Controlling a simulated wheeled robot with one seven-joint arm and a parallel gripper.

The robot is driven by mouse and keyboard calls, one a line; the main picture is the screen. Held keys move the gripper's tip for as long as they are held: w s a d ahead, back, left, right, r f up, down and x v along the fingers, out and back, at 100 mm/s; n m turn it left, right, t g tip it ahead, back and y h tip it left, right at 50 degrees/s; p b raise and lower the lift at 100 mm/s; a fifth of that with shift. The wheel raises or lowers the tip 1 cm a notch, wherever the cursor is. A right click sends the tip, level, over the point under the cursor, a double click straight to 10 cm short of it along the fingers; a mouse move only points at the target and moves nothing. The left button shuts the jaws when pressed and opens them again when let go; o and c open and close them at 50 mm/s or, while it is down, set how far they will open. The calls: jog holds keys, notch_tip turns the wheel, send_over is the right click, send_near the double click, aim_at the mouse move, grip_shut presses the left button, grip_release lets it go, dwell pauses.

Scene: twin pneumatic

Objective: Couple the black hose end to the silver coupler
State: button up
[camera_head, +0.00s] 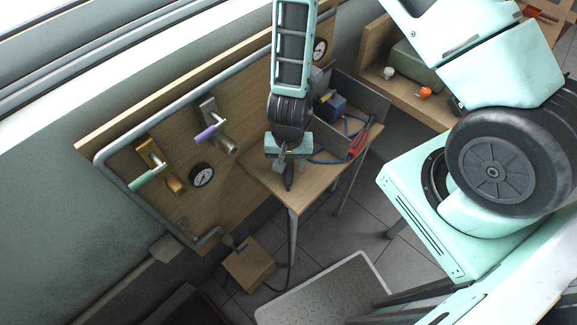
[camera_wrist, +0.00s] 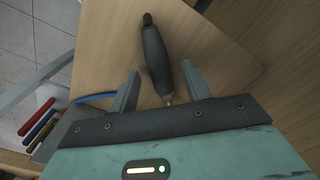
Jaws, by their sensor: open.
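The black hose end (camera_wrist: 154,50) shows in the wrist view as a dark sleeve with a small metal tip, over the wooden table top. My gripper (camera_wrist: 160,70) is open, with one finger on each side of the sleeve; I cannot tell whether they touch it. In the head view my gripper (camera_head: 286,165) is above the small table, and part of the hose end (camera_head: 289,182) shows below it near the table's corner. The silver coupler (camera_head: 231,149) is on the wooden wall panel, left of my gripper, by a valve with a purple lever (camera_head: 208,134).
A brass fitting (camera_head: 175,186) with a green lever (camera_head: 146,178) and a gauge (camera_head: 202,175) are on the panel (camera_head: 240,195). A wooden box (camera_head: 249,268) stands on the floor.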

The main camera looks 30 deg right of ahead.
jog(key=shift+f, duration=0.3)
grip_shut()
